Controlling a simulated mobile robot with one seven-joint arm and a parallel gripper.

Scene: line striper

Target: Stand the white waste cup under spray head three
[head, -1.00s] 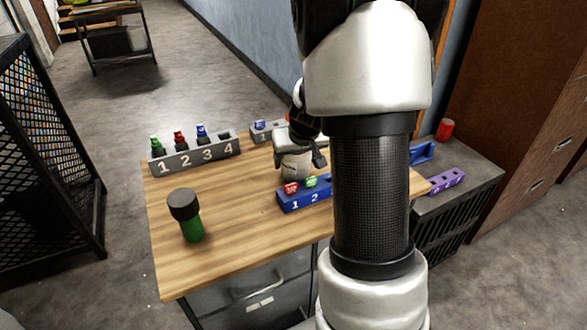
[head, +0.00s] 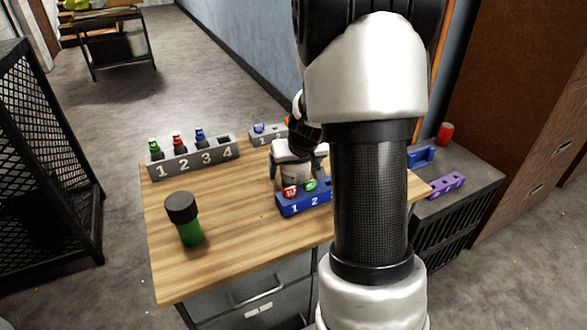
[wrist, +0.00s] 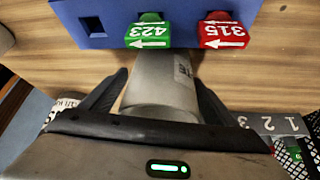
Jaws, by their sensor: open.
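The white cup (wrist: 160,88) lies between the two fingers of my gripper (wrist: 161,79) in the wrist view, with a small dark label on its side. My gripper is open, with a finger on each side of the cup; I cannot tell whether either touches it. In the head view the cup (head: 294,175) stands on the wooden table behind the blue block (head: 304,202), partly hidden by my gripper (head: 294,170). The blue block carries a red tag marked 315 (wrist: 222,30) and a green tag marked 423 (wrist: 149,30). I cannot make out spray head three.
A smaller grey block (head: 268,134) stands behind. A black-capped green cylinder (head: 186,219) stands front left. A purple block (head: 446,186) and red can (head: 445,133) are on the right cabinet.

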